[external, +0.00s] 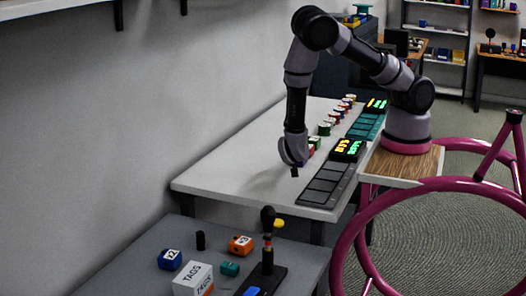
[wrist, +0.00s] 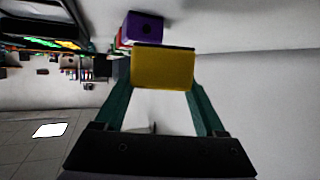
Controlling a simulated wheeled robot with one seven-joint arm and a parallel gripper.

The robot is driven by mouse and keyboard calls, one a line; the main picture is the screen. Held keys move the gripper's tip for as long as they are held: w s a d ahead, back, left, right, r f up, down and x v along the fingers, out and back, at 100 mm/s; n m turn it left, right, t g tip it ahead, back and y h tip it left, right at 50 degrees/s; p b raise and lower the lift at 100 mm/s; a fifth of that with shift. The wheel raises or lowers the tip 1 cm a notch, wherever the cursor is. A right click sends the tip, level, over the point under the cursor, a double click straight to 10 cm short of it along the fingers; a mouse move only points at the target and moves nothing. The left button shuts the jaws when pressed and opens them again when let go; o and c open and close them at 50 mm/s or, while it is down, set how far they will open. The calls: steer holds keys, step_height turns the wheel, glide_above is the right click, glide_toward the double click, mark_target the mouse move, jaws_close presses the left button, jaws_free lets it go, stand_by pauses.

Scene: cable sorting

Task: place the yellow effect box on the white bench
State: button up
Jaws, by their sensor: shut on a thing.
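The yellow effect box (wrist: 162,68) is between the green fingers of my gripper (wrist: 160,88) in the wrist view. My gripper is shut on it. In the external view my gripper (external: 294,172) points down over the white bench (external: 235,175), near its front half. The held box cannot be made out there, and I cannot tell whether it touches the bench top.
A purple box (wrist: 143,28) is beyond the yellow one in the wrist view. Several small coloured boxes line the bench beside dark panels (external: 325,185) with lit displays. A grey table (external: 130,262) in front holds orange and blue boxes, a TAGS box (external: 193,280) and a black-handled lever (external: 267,240).

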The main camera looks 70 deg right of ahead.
steer(key=shift+f, duration=2.65)
steer(key=o, duration=1.5)
steer(key=shift+f, duration=0.15)
